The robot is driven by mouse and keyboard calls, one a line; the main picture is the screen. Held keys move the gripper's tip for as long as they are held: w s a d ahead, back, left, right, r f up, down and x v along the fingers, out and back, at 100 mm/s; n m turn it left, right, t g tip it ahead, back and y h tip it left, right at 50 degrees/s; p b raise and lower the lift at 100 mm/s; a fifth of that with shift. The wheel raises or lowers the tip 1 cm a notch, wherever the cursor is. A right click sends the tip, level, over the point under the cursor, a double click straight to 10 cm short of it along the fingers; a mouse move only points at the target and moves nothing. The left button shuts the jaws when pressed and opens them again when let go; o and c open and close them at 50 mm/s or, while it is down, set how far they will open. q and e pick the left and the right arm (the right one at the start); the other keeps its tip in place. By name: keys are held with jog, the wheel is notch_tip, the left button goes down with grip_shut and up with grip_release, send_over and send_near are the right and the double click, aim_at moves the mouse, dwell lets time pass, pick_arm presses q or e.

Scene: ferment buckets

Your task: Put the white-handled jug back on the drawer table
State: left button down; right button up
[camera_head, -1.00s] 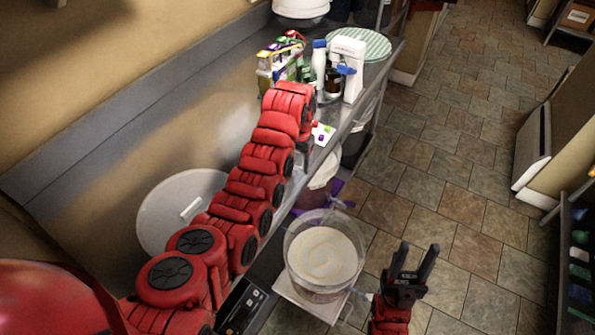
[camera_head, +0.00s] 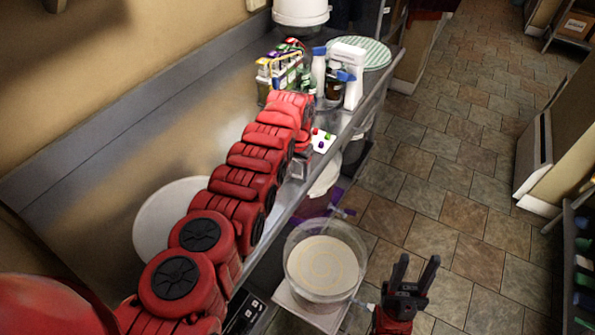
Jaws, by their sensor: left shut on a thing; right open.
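My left arm reaches in from the left over the metal counter (camera_head: 100,190). Its wrist end bends down near the counter's front edge, and my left gripper (camera_head: 300,166) shows only in part there. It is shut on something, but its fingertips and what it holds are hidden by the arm. I cannot make out the white-handled jug or pick out the drawer table with certainty. My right gripper (camera_head: 412,274) is open and empty, pointing up above the floor, right of a clear bucket (camera_head: 323,266) with pale contents.
The bucket stands on a white stand (camera_head: 300,308) by the counter. A white round lid (camera_head: 160,215) lies near the arm.

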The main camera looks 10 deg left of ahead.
pick_arm(q)
jog(key=shift+f, duration=0.1)
jog(key=shift+c, duration=0.7)
grip_release()
